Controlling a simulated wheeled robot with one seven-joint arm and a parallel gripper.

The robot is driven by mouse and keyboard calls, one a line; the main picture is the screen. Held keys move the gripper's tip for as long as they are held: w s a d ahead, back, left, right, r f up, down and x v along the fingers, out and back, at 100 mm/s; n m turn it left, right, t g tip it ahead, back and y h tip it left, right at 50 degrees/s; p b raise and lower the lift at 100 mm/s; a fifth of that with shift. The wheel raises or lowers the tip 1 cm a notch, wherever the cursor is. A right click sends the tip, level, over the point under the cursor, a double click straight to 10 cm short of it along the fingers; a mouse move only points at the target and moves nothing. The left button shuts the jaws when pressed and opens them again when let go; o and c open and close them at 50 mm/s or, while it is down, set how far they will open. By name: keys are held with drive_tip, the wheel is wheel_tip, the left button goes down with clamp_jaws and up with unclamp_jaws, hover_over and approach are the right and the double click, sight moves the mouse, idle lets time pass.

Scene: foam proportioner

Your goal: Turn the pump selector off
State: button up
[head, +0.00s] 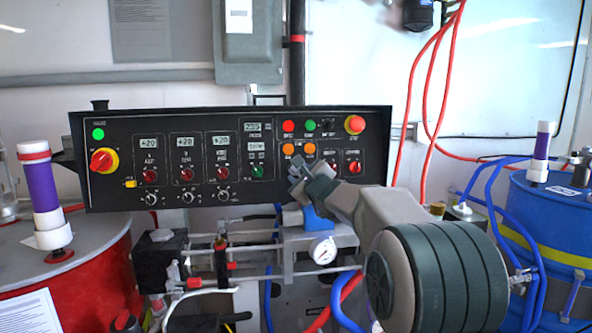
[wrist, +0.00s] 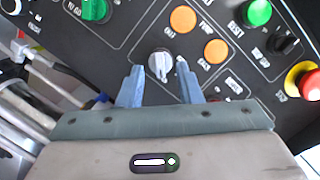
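A silver-grey selector knob (wrist: 160,65) sits on the black control panel (wrist: 110,55), just below two orange lamps, in the wrist view. I take it to be the pump selector; the small labels are hard to read. My gripper (wrist: 158,72) is open, with one blue-grey finger on each side of the knob. Narrow gaps seem to show between the fingers and the knob. In the head view my gripper (head: 297,173) is at the panel's lower middle and hides the knob.
Close by are orange lamps (wrist: 183,19), a green button (wrist: 258,12), a black switch (wrist: 285,43) and a red emergency stop (wrist: 306,82). Red knobs (head: 187,174) line the panel's left part. A pressure gauge (head: 322,250) and pipes lie below.

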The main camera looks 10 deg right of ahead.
sight(295, 170)
drive_tip(key=shift+w+a, duration=0.15)
drive_tip(key=shift+w, duration=0.55)
drive_tip(key=shift+w+a, duration=0.1)
drive_tip(key=shift+w, duration=0.55)
drive_tip(key=c, duration=0.6)
drive_tip(key=shift+n, duration=0.3)
drive_tip(key=n+g, duration=0.1)
drive_tip(key=n, duration=0.3)
drive_tip(key=shift+n+y, duration=0.3)
drive_tip(key=shift+n+g+p, duration=0.35)
drive_tip(key=shift+n+g, duration=0.35)
drive_tip(key=shift+n, duration=1.3)
